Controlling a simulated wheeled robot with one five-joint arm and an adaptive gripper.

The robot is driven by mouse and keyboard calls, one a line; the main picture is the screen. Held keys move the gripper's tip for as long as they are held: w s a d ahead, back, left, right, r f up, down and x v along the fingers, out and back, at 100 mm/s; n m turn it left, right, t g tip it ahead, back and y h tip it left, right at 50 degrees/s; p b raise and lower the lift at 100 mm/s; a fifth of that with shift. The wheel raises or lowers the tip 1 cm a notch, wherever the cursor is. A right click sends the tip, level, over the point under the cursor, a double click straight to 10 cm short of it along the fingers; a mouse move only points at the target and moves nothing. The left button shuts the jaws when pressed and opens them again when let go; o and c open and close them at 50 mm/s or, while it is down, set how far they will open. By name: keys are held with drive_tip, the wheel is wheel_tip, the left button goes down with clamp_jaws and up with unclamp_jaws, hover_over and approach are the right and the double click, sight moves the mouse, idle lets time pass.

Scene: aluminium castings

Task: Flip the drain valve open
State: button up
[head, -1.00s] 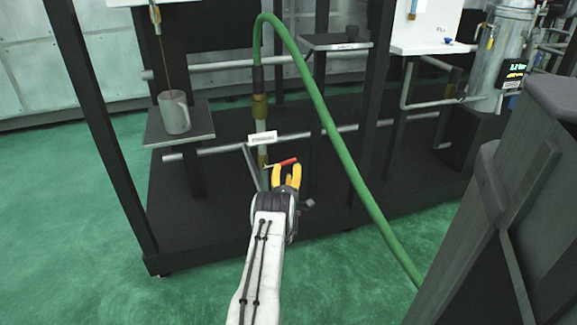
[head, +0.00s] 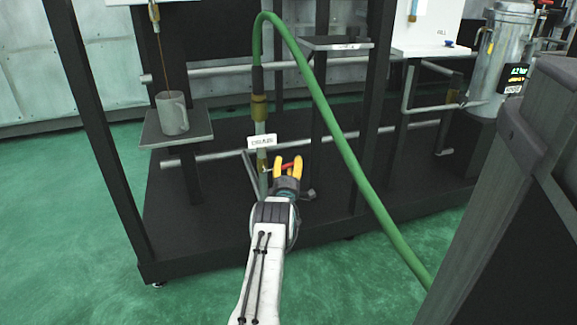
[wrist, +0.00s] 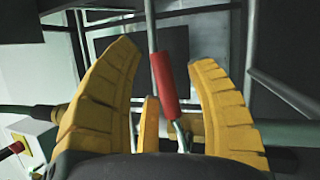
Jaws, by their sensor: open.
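The drain valve's red lever (head: 291,166) sits low on the vertical pipe under the green hose, just below a white label plate (head: 262,141). The plate's text is too small to read. My gripper (head: 289,165), with yellow fingers, is open at the lever. The valve body is partly hidden behind my gripper.
The green hose (head: 335,130) arches over and runs down right of my arm. A dark frame post (head: 100,120) stands at left. A horizontal pipe (head: 215,152) passes behind the valve. Green floor at front left is clear.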

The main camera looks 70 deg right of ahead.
clamp_jaws()
idle(0.5)
